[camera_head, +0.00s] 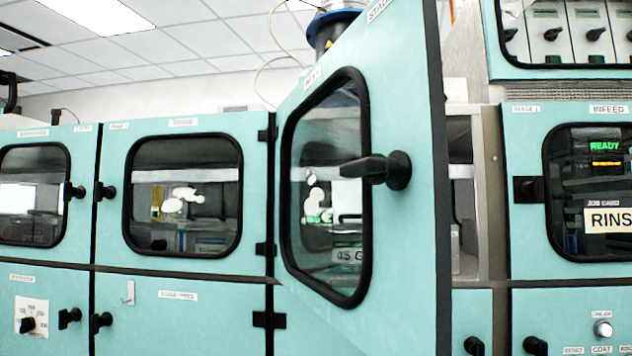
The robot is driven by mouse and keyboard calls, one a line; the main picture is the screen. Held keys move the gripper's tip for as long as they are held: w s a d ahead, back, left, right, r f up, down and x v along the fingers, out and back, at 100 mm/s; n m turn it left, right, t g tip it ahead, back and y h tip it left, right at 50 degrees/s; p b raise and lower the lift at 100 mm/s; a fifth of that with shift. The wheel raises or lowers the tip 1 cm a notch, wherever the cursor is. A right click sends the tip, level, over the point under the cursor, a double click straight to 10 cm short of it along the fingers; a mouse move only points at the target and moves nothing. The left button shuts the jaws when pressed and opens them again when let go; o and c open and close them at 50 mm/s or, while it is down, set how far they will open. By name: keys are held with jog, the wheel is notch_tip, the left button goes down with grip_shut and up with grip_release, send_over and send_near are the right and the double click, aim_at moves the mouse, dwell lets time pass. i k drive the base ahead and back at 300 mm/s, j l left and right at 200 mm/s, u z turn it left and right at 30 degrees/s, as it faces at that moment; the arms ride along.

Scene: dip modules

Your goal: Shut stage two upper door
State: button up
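A teal upper door (408,243) with a rounded, black-framed window stands swung open toward me, right of the picture's middle. Its hinges (267,249) are on its left edge. A black lever handle (385,170) sticks out near its free right edge. A label at its top begins with "STAG"; the rest is cut off, so I cannot read the stage number. Part of the open compartment (466,190) shows to the right of the door; the door hides the rest. My gripper is not in view.
Shut teal doors with windows (183,195) stand to the left. To the right is the infeed panel (588,190) with a lit "READY" display and a "RINS" card. Lower panels with black knobs (474,345) run beneath. A blue-topped cylinder (333,28) rises behind the open door.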

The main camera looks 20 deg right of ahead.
aim_at(338, 230)
jog(key=k+l, duration=0.1)
jog(key=l, duration=0.2)
jog(key=k+l, duration=0.1)
jog(key=l, duration=0.15)
jog(key=k+l+z, duration=0.1)
jog(key=l, duration=0.2)
jog(key=k+l+z, duration=0.1)
jog(key=k+l, duration=0.3)
jog(key=k, duration=0.15)
jog(key=k+j, duration=0.1)
jog(key=k, duration=0.15)
jog(key=z, duration=0.05)
